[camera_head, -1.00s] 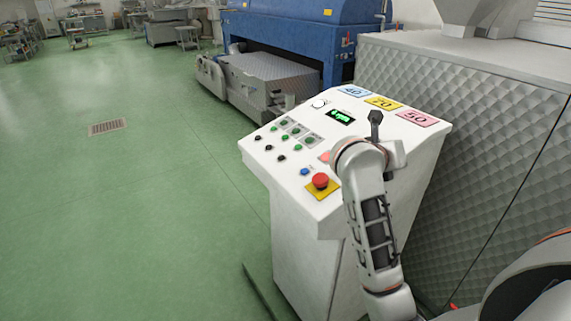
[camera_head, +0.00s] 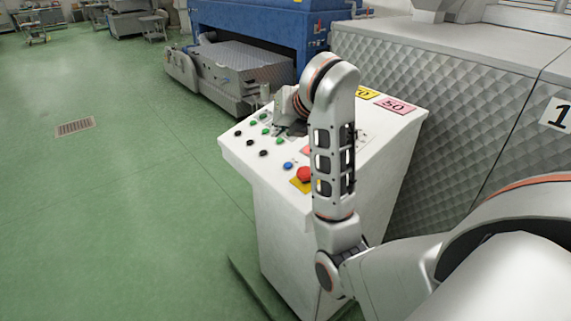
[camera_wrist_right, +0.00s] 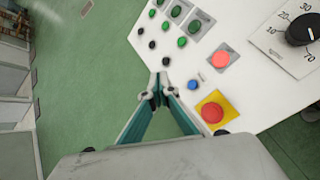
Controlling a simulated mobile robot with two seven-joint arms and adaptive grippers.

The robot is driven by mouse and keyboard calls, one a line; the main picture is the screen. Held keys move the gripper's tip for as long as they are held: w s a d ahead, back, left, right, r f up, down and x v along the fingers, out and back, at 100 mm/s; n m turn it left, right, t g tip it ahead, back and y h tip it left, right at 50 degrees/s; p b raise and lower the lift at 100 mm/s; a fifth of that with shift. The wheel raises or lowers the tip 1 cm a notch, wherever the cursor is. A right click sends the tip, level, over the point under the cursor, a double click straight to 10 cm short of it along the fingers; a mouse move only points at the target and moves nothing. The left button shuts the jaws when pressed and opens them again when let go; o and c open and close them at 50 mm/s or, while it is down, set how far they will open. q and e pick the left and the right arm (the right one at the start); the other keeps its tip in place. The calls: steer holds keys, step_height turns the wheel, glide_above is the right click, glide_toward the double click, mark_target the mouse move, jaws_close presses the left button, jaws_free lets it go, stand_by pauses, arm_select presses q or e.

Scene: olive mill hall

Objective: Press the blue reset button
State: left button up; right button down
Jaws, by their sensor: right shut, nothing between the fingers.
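The blue reset button (camera_head: 288,165) is a small round button on the sloped white control panel (camera_head: 237,146), left of the red emergency button. In the right wrist view the blue button (camera_wrist_right: 193,85) lies just right of my fingertips, between the row of black buttons and the yellow plate. My right gripper (camera_wrist_right: 158,88) is shut and empty, with its fingertips over the panel's edge area. In the head view my right gripper (camera_head: 287,127) is above the panel, partly hidden by my wrist. My left gripper is not in view.
A red mushroom button (camera_wrist_right: 212,112) on a yellow plate sits close to the blue one. A flat red button (camera_wrist_right: 221,60), several green and black buttons and a dial (camera_wrist_right: 300,31) are nearby. Green floor (camera_head: 110,210) is open at left; a quilted metal machine (camera_head: 440,110) stands at right.

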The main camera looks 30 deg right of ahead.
steer(key=shift+f, duration=0.1)
steer(key=b, duration=0.4)
glide_above(288, 165)
steer(key=a, duration=0.2)
steer(key=f, duration=0.6)
steer(key=shift+s+d+f, duration=0.25)
steer(key=shift+s+f, duration=0.05)
steer(key=shift+s, duration=0.1)
steer(key=shift+d+f+b, duration=0.1)
steer(key=shift+f+b, duration=0.2)
steer(key=shift+b, duration=0.05)
steer(key=shift+d+f+b, duration=0.15)
steer(key=shift+f+b, duration=0.25)
steer(key=shift+f, duration=0.05)
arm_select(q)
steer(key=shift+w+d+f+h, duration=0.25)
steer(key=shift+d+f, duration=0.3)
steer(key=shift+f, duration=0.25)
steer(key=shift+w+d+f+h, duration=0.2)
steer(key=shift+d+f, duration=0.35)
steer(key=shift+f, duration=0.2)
arm_select(e)
steer(key=shift+f, duration=0.1)
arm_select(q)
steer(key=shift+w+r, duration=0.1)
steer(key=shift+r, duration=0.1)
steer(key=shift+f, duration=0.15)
arm_select(e)
steer(key=shift+d+f, duration=0.1)
